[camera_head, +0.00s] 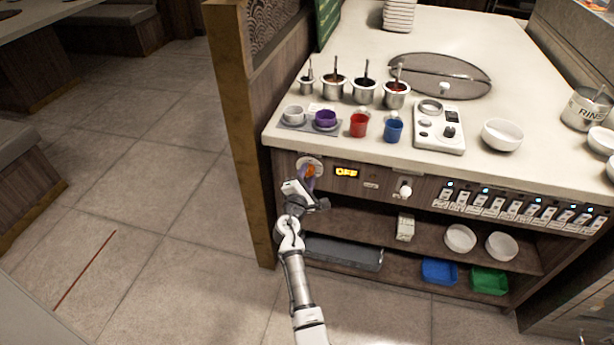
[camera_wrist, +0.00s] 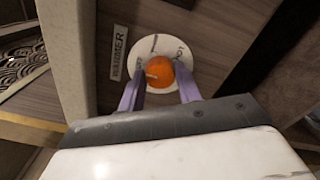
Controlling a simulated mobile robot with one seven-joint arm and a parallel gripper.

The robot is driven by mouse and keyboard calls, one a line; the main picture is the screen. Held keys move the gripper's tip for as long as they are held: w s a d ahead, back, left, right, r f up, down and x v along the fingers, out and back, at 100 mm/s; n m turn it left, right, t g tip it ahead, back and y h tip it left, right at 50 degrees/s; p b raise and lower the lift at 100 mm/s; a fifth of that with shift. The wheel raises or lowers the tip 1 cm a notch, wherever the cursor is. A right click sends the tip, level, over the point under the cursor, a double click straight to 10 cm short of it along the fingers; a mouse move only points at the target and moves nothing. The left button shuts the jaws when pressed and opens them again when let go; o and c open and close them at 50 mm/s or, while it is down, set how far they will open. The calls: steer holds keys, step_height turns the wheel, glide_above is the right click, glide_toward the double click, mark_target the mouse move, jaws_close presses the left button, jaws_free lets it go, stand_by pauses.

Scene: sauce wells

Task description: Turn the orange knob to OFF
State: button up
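The orange knob (camera_wrist: 160,72) sits on a round white dial plate (camera_wrist: 146,47) on the counter's wooden front. A WARMER label (camera_wrist: 119,52) is beside the dial. In the head view the knob (camera_head: 310,170) is partly hidden by my gripper (camera_head: 310,181), at the panel's left end. An amber display (camera_head: 346,172) right of the dial appears to read OFF. In the wrist view my gripper's purple fingers (camera_wrist: 161,78) flank the knob closely, one on each side, and look shut on it. A pale pointer mark shows on the knob; the dial lettering is mostly hidden.
A white knob (camera_head: 405,190) and a row of lit switches (camera_head: 520,207) are further right on the panel. Sauce pots (camera_head: 363,90) and cups stand on the counter (camera_head: 285,135) above. A wooden post (camera_head: 236,130) rises close on the left.

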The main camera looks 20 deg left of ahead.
steer(key=o, duration=0.4)
steer(key=s+d+b, duration=0.1)
steer(key=s+d, duration=0.1)
steer(key=s, duration=1.1)
steer(key=shift+s+d, duration=0.15)
steer(key=shift+s, duration=0.15)
